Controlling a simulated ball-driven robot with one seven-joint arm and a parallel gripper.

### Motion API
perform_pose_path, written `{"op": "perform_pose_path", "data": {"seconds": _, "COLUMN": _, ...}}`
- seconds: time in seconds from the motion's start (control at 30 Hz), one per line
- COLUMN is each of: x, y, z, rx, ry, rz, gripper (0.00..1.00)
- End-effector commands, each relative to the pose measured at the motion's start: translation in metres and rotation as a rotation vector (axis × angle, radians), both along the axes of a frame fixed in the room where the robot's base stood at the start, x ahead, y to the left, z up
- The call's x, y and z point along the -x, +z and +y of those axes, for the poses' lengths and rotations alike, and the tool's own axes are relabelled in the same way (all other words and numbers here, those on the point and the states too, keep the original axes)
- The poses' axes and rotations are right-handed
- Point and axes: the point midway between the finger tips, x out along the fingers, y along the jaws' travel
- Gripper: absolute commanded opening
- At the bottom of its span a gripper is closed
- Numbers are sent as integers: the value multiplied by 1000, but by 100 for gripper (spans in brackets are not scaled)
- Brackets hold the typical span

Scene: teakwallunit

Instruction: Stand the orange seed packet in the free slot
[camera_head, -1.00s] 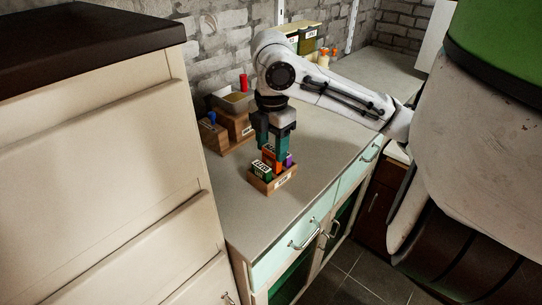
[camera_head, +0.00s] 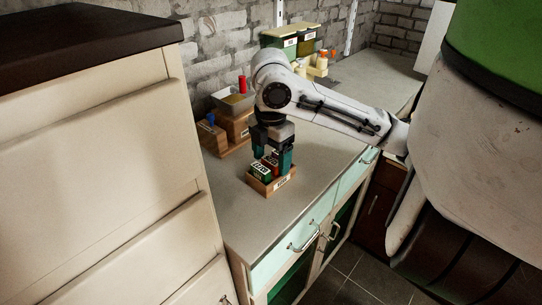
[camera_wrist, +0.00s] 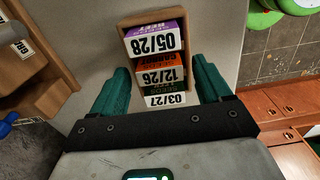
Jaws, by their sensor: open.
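The orange seed packet (camera_wrist: 160,66), with a 12/26 label, stands in the small wooden box (camera_wrist: 150,16), between a purple packet (camera_wrist: 152,40) marked 05/28 and a green packet (camera_wrist: 165,99) marked 03/27. The box (camera_head: 284,181) sits on the grey counter in the head view. There the green packet (camera_head: 261,170) shows at its near left, and the orange one is mostly hidden behind my finger. My gripper (camera_head: 272,156) is over the box. Its green fingers are spread, one on each side of the orange packet, with visible gaps in the wrist view.
A wooden holder with a grey tray (camera_head: 234,104) and a red item stands behind left on the counter. Green boxes (camera_head: 290,40) and small bottles (camera_head: 318,65) are at the back by the brick wall. The counter in front of the box is clear.

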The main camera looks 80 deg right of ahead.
Motion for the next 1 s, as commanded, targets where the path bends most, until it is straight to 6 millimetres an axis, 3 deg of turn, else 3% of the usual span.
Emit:
{"op": "perform_pose_path", "data": {"seconds": 0.27, "x": 0, "y": 9, "z": -1, "rx": 3, "ry": 0, "rz": -1, "gripper": 78}}
{"op": "perform_pose_path", "data": {"seconds": 0.7, "x": 0, "y": 93, "z": -1, "rx": 6, "ry": 0, "rz": 0, "gripper": 78}}
{"op": "perform_pose_path", "data": {"seconds": 1.0, "x": 0, "y": 122, "z": 0, "rx": 1, "ry": 0, "rz": 0, "gripper": 78}}
